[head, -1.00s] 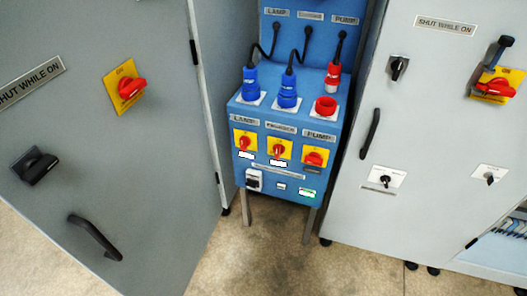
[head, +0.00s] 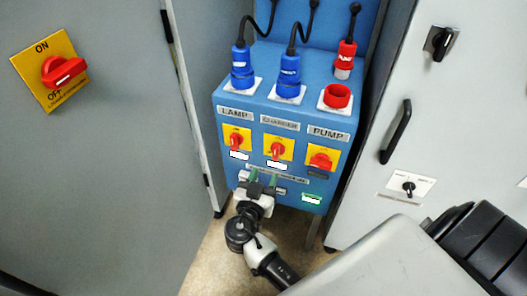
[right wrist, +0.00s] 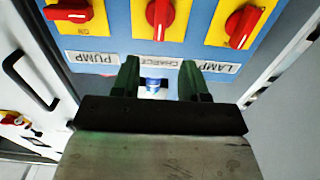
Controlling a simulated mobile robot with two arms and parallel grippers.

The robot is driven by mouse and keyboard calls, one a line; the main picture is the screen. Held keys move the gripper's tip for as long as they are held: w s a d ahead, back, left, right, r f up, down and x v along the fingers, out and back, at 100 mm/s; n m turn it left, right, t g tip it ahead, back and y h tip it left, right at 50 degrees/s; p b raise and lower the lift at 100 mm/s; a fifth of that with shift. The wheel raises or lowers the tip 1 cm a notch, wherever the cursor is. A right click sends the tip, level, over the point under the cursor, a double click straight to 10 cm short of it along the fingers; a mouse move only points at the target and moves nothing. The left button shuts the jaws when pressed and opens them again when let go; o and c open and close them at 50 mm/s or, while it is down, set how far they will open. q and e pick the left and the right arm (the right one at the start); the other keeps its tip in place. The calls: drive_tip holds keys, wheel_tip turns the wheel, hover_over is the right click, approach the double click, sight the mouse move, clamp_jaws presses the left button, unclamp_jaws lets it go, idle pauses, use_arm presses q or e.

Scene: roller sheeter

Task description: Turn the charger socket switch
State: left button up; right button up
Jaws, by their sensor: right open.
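The charger switch (head: 277,149) is a red knob on a yellow plate, in the middle of three switches on the blue box's front. It also shows at the top of the right wrist view (right wrist: 159,14), above the charger label (right wrist: 158,62). My right gripper (head: 262,180) is in front of the box, just below and slightly left of the charger switch in the head view. In the right wrist view its two dark green fingers (right wrist: 159,80) are apart with no object held between them. Contact with the box cannot be judged. My left gripper is out of view.
The lamp switch (head: 237,138) and pump switch (head: 321,160) flank it closely. Blue plugs (head: 288,74) and a red socket (head: 337,97) stand on top. Grey cabinets stand left (head: 100,150) and right (head: 400,120), with a black handle (head: 396,133) on the right one.

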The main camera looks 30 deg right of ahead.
sight(275, 152)
drive_tip(key=p+x, duration=0.1)
drive_tip(key=x, duration=0.7)
drive_tip(key=shift+w+d, duration=0.2)
drive_tip(key=shift+d, duration=0.05)
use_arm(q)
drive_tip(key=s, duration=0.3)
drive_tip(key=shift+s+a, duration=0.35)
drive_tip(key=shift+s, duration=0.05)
use_arm(e)
drive_tip(key=shift+w+d, duration=0.3)
drive_tip(key=shift+c, duration=0.2)
clamp_jaws()
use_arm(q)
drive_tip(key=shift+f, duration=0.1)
